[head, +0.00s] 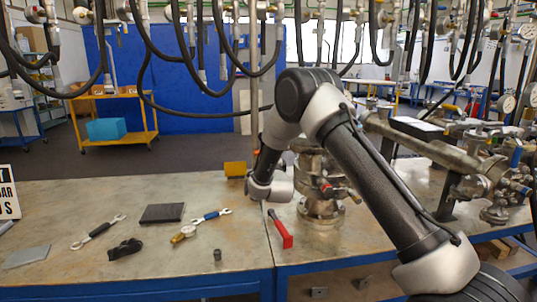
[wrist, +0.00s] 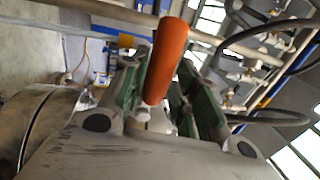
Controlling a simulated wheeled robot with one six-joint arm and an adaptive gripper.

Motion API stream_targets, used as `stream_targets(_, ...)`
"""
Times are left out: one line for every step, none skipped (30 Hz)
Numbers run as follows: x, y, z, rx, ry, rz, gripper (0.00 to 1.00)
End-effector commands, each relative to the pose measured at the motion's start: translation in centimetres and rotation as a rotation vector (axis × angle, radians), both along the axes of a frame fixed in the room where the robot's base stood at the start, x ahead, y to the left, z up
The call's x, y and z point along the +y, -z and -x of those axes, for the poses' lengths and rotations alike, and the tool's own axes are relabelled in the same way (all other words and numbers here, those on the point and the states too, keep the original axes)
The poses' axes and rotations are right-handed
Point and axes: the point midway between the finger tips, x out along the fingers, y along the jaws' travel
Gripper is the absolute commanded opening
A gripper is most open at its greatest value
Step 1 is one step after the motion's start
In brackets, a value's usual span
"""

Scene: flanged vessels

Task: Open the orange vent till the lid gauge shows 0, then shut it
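The orange vent handle (wrist: 167,60) stands large in the wrist view, with a pale stub at its lower end. My gripper (wrist: 163,85) has its green-padded fingers close on both sides of the handle and looks shut on it. A red-tipped lever (head: 327,187) shows on the vessel's side. I cannot make out the lid gauge or its reading in either view.
A red-handled tool (head: 281,230) lies before the vessel. Wrenches (head: 98,231), a dark flat block (head: 162,213), a black clamp-like part (head: 125,249) and a small dark cylinder (head: 217,255) lie on the left bench (head: 60,200). Pipework with valves (head: 470,180) fills the right. Hoses hang overhead.

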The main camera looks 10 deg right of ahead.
Motion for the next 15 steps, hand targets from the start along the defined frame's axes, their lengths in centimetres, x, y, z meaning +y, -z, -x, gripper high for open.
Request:
stream_targets(0.0, 0.0, 0.0, 0.001, 0.0, 0.0, 0.42)
stream_targets(0.0, 0.1, 0.0, 0.001, 0.0, 0.0, 0.42)
stream_targets(0.0, 0.1, 0.0, 0.002, 0.0, 0.0, 0.42)
stream_targets(0.0, 0.1, 0.0, 0.003, 0.0, 0.0, 0.42)
stream_targets(0.0, 0.2, 0.0, 0.004, 0.001, 0.0, 0.42)
stream_targets(0.0, 0.2, 0.0, 0.004, 0.001, 0.0, 0.42)
stream_targets(-0.1, 0.2, 0.0, 0.005, 0.001, 0.001, 0.42)
stream_targets(-0.1, 0.2, 0.0, 0.005, 0.001, 0.001, 0.42)
stream_targets(-0.1, 0.3, 0.1, 0.005, 0.001, 0.001, 0.42)
stream_targets(-0.1, 0.3, 0.1, 0.006, 0.001, 0.001, 0.42)
stream_targets(-0.1, 0.3, 0.2, 0.007, 0.001, 0.001, 0.42)
stream_targets(0.0, 0.4, 0.4, 0.008, 0.001, 0.001, 0.42)
stream_targets(0.0, 0.5, 0.7, 0.008, 0.0, 0.001, 0.42)
stream_targets(0.0, 0.5, 1.1, 0.008, 0.0, 0.001, 0.42)
stream_targets(0.0, 0.7, 1.7, 0.008, 0.0, 0.001, 0.42)
